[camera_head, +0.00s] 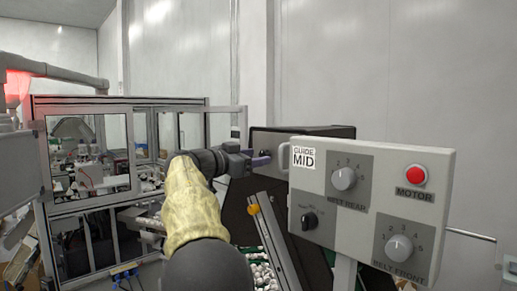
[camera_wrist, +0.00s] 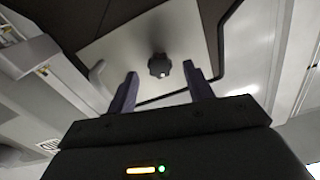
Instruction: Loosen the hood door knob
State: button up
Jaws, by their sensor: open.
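The hood door knob (camera_wrist: 159,65) is a small black lobed knob on a light grey plate (camera_wrist: 118,50) in the wrist view. My gripper (camera_wrist: 160,73) is open, with one dark finger to each side of the knob in that picture. The knob appears beyond the fingertips, and I see no contact. In the head view my gripper (camera_head: 262,161) reaches toward a grey plate on a dark hood (camera_head: 315,132). The knob is too small and too covered there to make out clearly.
A control panel (camera_head: 325,235) with dials and a red motor button (camera_head: 415,175) stands close at the right of my gripper. A pale handle (camera_head: 283,158) sticks out at its left edge. A framed glazed enclosure (camera_head: 130,102) stands at the left.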

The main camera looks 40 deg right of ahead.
jog(key=shift+w+d+p, duration=0.1)
jog(key=shift+d+p, duration=0.2)
jog(key=shift+d, duration=0.75)
jog(key=c, duration=1)
